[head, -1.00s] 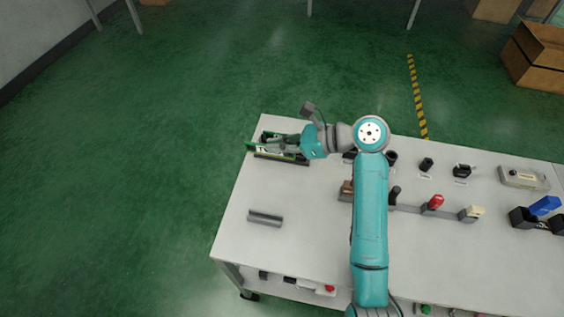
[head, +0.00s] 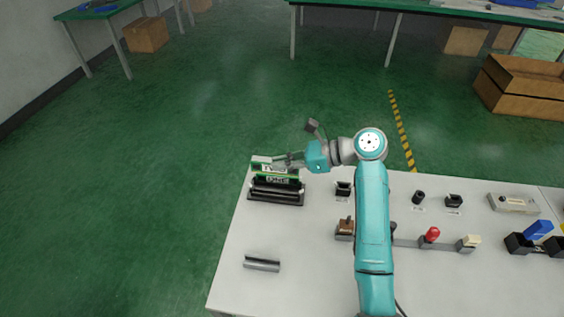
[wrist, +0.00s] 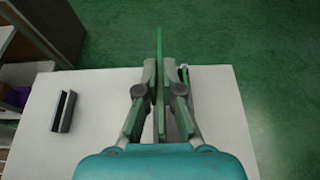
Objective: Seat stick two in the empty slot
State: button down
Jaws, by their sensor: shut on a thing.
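My gripper (head: 285,159) is shut on a green stick, seen edge-on between the fingers in the wrist view (wrist: 160,85). In the head view, the gripper is at the back left of the table, at the black slot holder (head: 276,197). Two green board faces show there, a rear one (head: 268,167) and a front one (head: 276,179), standing upright one behind the other. The fingers overlap the rear one. Whether the held stick's lower edge touches a slot is hidden.
An empty grey grooved holder (head: 262,264) lies at the table's front left; it also shows in the wrist view (wrist: 64,111). A brown block (head: 345,229), a red-topped lever (head: 432,235) and other fixtures stand right. The white tabletop (head: 235,240) is clear between the two holders.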

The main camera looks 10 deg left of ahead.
jog(key=shift+f, duration=2.8)
jog(key=shift+f, duration=2.15)
jog(key=c, duration=1.2)
grip_release()
jog(key=shift+c, duration=0.2)
notch_tip(320, 180, up, 10)
jog(key=shift+r, duration=0.1)
jog(key=shift+s, duration=0.1)
